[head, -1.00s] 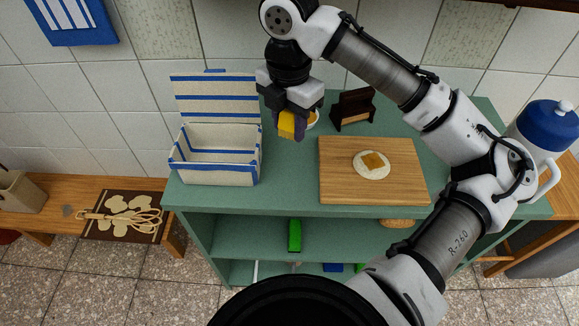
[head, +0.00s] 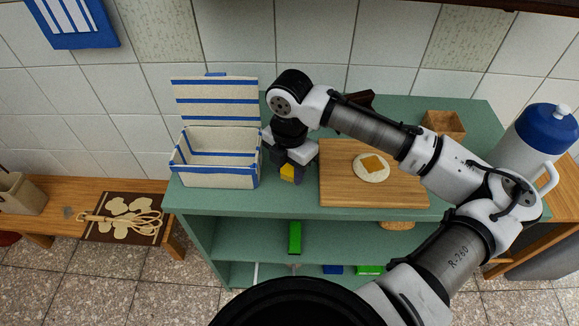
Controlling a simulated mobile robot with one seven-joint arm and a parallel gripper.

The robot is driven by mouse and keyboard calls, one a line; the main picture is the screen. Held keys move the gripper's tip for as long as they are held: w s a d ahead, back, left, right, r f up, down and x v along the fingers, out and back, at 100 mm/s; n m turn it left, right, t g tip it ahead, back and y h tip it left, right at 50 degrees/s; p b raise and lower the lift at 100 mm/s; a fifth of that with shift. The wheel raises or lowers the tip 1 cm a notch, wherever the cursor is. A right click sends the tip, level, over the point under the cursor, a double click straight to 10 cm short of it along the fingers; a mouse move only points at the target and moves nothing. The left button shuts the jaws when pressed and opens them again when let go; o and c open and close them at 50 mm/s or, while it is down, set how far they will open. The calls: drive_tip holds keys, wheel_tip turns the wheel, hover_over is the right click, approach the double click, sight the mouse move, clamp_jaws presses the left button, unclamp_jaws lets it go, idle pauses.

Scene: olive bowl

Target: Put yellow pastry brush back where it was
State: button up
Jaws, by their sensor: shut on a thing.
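The yellow pastry brush (head: 288,173) is in the jaws of my gripper (head: 289,166). Only a small yellow part and a dark purple part of it show below the jaws; the rest is hidden by the fingers. My gripper is shut on it, low over the green counter (head: 285,203), in the gap between the striped box and the cutting board. I cannot tell whether the brush touches the counter.
An open white box with blue stripes (head: 215,177) stands left of my gripper. A wooden cutting board (head: 335,188) with a flatbread (head: 360,173) lies to the right. A wooden container (head: 445,123) and a blue-lidded jug (head: 535,140) stand farther right.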

drive_tip(key=shift+f, duration=0.2)
drive_tip(key=o, duration=0.9)
drive_tip(key=shift+r, duration=0.15)
wheel_tip(320, 180, up, 12)
drive_tip(key=shift+r, duration=0.1)
